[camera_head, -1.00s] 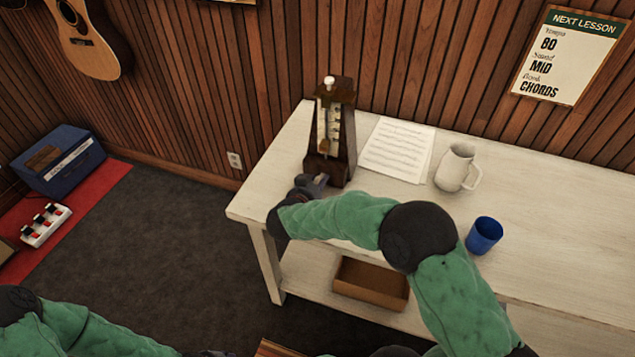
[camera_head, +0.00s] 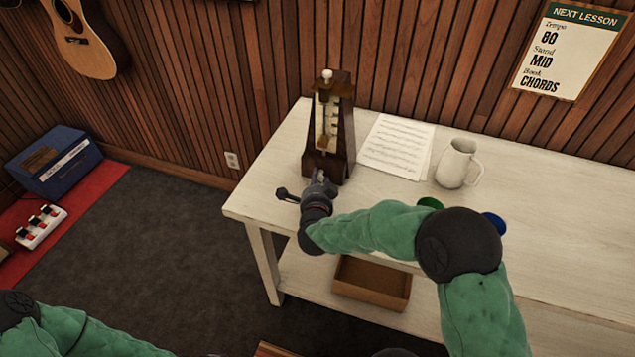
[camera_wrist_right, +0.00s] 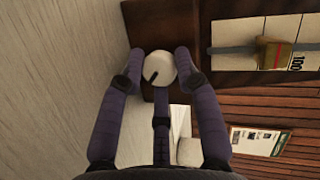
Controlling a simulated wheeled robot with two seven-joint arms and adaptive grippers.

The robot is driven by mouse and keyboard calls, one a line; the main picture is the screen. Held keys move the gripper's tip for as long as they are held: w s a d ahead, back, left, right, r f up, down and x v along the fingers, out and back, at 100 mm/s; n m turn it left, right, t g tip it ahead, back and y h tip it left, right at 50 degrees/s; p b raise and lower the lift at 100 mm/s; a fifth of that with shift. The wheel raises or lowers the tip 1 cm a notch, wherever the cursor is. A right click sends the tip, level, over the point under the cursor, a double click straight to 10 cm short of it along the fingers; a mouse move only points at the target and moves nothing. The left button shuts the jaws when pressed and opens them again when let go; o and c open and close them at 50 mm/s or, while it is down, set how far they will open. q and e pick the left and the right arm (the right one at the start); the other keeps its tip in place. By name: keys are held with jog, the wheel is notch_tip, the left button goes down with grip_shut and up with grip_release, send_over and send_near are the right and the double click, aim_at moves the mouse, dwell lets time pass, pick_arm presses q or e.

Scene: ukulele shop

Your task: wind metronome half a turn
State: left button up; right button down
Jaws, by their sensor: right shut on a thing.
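The metronome (camera_head: 340,137) is a dark brown wooden tapered box. It stands upright on the left part of the pale bench, with its pendulum and scale facing me. My right gripper (camera_head: 318,180) is at its lower front. In the right wrist view, a round white knob (camera_wrist_right: 160,68) with a dark mark sits on the metronome's brown face.
On the bench (camera_head: 560,210) are a music sheet (camera_head: 397,148), a white mug (camera_head: 456,163), a green item (camera_head: 430,203) and a blue cup (camera_head: 495,222), the last two partly behind my right arm. A brown box (camera_head: 372,285) is on the lower shelf.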

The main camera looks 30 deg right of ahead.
jog(key=m, duration=0.1)
jog(key=m+t, duration=0.2)
jog(key=m, duration=0.1)
jog(key=shift+s+f, duration=0.1)
jog(key=shift+f, duration=0.15)
jog(key=shift+m+t, duration=0.5)
jog(key=shift+m, duration=0.6)
jog(key=shift+d+m, duration=0.1)
jog(key=shift+m, duration=0.2)
jog(key=c, duration=0.9)
grip_release()
jog(key=shift+s, duration=0.1)
jog(key=v, duration=1.1)
jog(key=shift+s+a+f, duration=0.2)
jog(key=shift+s+a, duration=0.05)
jog(key=shift+s, duration=0.1)
